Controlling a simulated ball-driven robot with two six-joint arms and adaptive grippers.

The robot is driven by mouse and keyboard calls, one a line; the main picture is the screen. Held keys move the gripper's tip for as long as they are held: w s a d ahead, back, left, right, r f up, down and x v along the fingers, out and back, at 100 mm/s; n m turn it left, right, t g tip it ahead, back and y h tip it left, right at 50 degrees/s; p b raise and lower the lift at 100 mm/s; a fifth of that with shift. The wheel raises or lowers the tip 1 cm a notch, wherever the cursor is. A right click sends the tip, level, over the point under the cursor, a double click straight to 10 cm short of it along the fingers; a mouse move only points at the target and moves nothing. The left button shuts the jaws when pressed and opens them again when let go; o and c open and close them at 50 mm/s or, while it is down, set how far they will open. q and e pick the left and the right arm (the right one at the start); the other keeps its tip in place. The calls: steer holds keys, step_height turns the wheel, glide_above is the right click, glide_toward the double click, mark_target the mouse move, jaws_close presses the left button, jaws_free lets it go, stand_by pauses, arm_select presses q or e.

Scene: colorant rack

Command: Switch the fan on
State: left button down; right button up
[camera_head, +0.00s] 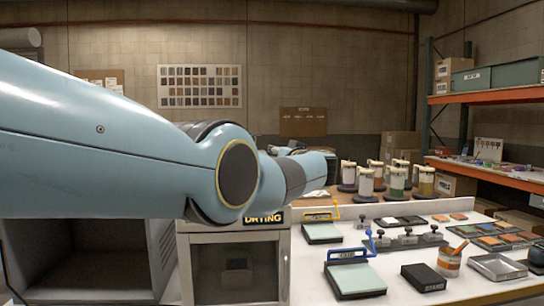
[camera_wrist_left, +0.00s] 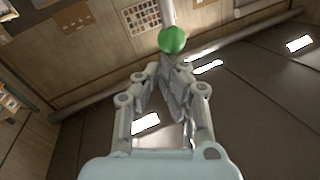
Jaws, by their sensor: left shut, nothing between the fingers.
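A green ball (camera_wrist_left: 172,40) on the end of a pale rod shows in the left wrist view, just beyond my left gripper (camera_wrist_left: 170,72). The gripper's fingers are shut with nothing between them. Their tips point at the ball, and I cannot tell whether they touch it. In the head view my left arm reaches across from the left and hides its own gripper. I cannot make out a fan in either view. A cabinet (camera_head: 184,265) with a "DRYING" sign (camera_head: 264,218) stands below the arm. My right gripper is not in view.
A white worktable (camera_head: 400,292) to the right holds blue-handled and yellow-handled presses, a black box (camera_head: 423,278), a metal tray (camera_head: 497,267) and colour tiles. Several colorant canisters (camera_head: 397,182) stand behind. An orange shelf rack (camera_head: 490,97) is at the far right.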

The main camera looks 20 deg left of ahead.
arm_select(q)
steer(key=shift+w+a, duration=0.15)
steer(key=shift+w, duration=0.1)
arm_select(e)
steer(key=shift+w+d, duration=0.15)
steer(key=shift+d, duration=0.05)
arm_select(q)
steer(key=shift+w+a, duration=0.15)
steer(key=shift+w, duration=0.1)
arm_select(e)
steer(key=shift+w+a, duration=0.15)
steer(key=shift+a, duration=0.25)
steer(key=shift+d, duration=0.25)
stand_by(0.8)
